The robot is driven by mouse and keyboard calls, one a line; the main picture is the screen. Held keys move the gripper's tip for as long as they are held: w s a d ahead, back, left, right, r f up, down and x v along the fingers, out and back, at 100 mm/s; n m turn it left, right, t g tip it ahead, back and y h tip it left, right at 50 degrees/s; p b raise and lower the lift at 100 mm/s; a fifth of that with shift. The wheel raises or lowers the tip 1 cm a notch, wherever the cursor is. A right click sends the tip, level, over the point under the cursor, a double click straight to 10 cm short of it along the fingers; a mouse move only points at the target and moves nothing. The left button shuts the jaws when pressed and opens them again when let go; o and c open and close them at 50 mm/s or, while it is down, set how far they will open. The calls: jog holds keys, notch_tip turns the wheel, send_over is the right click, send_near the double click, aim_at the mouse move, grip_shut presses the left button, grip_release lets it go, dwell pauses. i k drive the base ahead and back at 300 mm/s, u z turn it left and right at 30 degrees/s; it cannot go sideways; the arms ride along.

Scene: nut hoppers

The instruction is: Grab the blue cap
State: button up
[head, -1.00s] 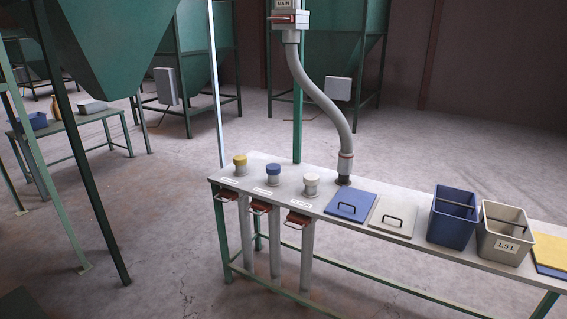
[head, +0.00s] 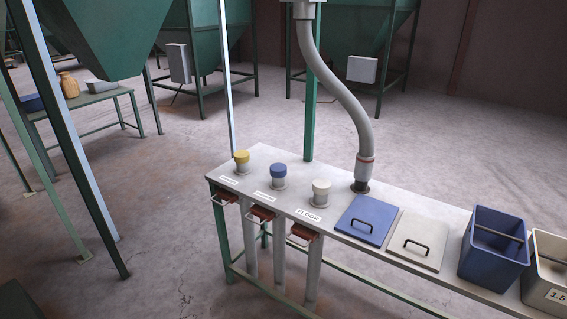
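The blue cap (head: 279,170) sits on a short grey pipe stub that stands up from the bench top. It is the middle one of three capped stubs in a row. A yellow cap (head: 241,156) is to its left and a white cap (head: 321,186) to its right. A small label lies on the bench in front of each stub; the one by the white cap reads "FLOOR". My gripper is not in view.
The bench (head: 262,152) also holds a blue lid (head: 362,220), a pale lid (head: 418,240), a blue bin (head: 495,245) and a pale bin (head: 548,270). A grey hose (head: 345,95) comes down behind the lids. Red-handled slides (head: 262,213) stick out below the front edge.

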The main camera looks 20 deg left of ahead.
aim_at(278, 170)
jog(key=i, duration=0.95)
jog(key=z, duration=1)
jog(key=k, duration=0.15)
jog(key=u, duration=2.65)
jog(key=k, duration=0.15)
jog(key=u, duration=1.9)
